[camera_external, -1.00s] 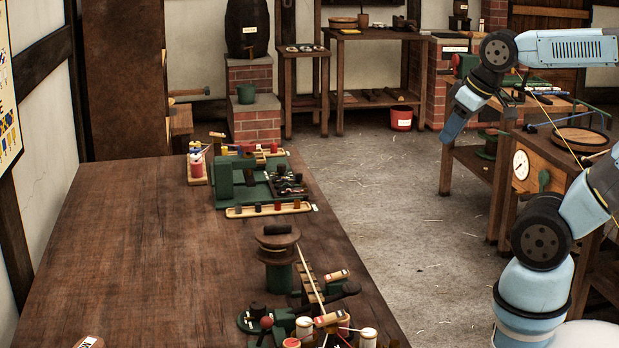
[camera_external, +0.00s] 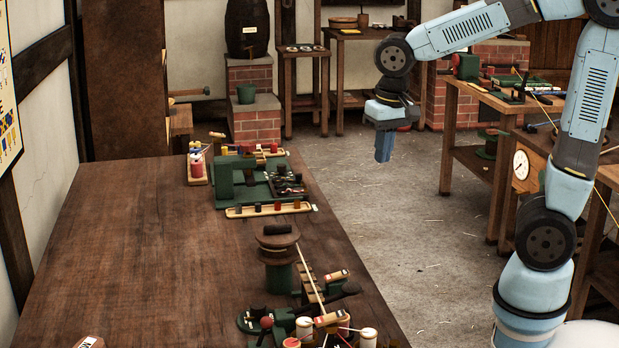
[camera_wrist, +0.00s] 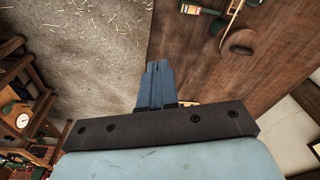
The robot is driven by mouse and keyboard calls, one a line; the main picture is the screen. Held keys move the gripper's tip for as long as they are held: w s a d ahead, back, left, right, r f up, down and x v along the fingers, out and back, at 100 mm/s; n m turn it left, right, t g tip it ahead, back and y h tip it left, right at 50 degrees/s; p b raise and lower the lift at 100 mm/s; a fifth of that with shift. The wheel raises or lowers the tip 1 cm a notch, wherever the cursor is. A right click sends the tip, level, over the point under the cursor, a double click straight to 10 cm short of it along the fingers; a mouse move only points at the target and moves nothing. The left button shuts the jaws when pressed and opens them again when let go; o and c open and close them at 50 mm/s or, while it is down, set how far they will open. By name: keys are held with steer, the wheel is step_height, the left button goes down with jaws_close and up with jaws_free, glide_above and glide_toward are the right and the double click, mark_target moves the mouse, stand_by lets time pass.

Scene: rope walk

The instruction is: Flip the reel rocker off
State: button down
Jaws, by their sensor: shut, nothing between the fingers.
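My gripper (camera_external: 383,156) points down, shut and empty, in the air; in the external view it appears over the floor to the right of the table. In the wrist view its closed blue fingers (camera_wrist: 156,84) appear near the table edge, touching nothing. A wooden reel on a green stand (camera_external: 278,246) is on the table's right side. A green machine (camera_external: 235,180) with a panel of small dark controls (camera_external: 288,183) stands farther back. I cannot tell which small part is the reel rocker, or its position. A brown round piece (camera_wrist: 239,41) shows in the wrist view.
The wooden table (camera_external: 150,240) is mostly bare on its left. A cluster of small parts and spools (camera_external: 320,325) sits at its front right. A tray of coloured pegs (camera_external: 268,210) lies before the green machine. Another bench (camera_external: 475,97) stands at right across open floor.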

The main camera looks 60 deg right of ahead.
mark_target(342, 274)
steer(key=w+a+f+m+g+h, duration=0.1)
steer(key=w+a+f+m+g, duration=0.2)
steer(key=w+a+f, duration=0.4)
steer(key=a+f+m, duration=0.1)
steer(key=a+f, duration=0.2)
steer(key=f, duration=0.1)
steer(key=shift+w+f+h, duration=0.15)
steer(key=shift+w+h, duration=0.15)
steer(key=shift+w, duration=0.1)
steer(key=shift+a, duration=0.1)
steer(key=x, duration=1.4)
steer(key=shift+s, duration=0.2)
